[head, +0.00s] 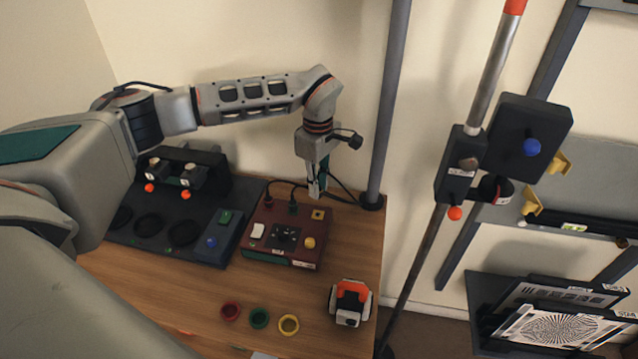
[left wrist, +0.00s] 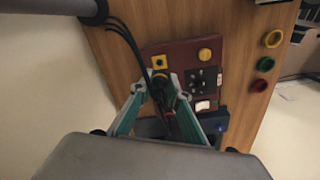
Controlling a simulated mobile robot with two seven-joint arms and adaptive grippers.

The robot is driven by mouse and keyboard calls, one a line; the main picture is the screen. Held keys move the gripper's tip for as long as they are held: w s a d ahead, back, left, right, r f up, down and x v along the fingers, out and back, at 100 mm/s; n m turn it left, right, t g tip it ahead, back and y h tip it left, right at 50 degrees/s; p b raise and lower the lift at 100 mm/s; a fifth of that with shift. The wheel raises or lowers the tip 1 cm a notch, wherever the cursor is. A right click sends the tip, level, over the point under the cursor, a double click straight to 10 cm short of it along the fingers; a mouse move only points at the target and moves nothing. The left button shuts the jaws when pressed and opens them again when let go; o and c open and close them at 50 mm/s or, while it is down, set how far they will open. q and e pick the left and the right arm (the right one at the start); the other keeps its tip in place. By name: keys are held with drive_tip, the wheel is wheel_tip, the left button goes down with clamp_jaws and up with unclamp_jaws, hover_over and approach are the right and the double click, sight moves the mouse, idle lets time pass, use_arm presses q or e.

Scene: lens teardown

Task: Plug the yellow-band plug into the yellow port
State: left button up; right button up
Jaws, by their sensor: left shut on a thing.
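A dark red control box (head: 282,262) sits on the wooden table. Its yellow port (head: 318,214) is a small yellow square at the far right corner of its top. The port also shows in the left wrist view (left wrist: 159,62), just beyond the fingertips. My left gripper (head: 316,192) points down at the box's back edge, beside the port. In the left wrist view its teal fingers are shut on the dark yellow-band plug (left wrist: 160,84), of which only part shows. I cannot tell whether the plug touches the box. My right gripper is not in view.
A yellow knob (head: 309,242) is near the port. A grey pole (head: 385,110) stands at the table's right edge. Coloured rings (head: 260,318) and an orange-white device (head: 350,303) lie in front.

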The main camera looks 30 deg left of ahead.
use_arm(q)
drive_tip(key=shift+f, duration=0.1)
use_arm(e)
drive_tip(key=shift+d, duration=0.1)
use_arm(q)
drive_tip(key=shift+f, duration=1.25)
drive_tip(key=shift+f+b, duration=0.85)
drive_tip(key=shift+f, duration=0.05)
drive_tip(key=shift+f+b, duration=0.6)
drive_tip(key=shift+f, duration=0.1)
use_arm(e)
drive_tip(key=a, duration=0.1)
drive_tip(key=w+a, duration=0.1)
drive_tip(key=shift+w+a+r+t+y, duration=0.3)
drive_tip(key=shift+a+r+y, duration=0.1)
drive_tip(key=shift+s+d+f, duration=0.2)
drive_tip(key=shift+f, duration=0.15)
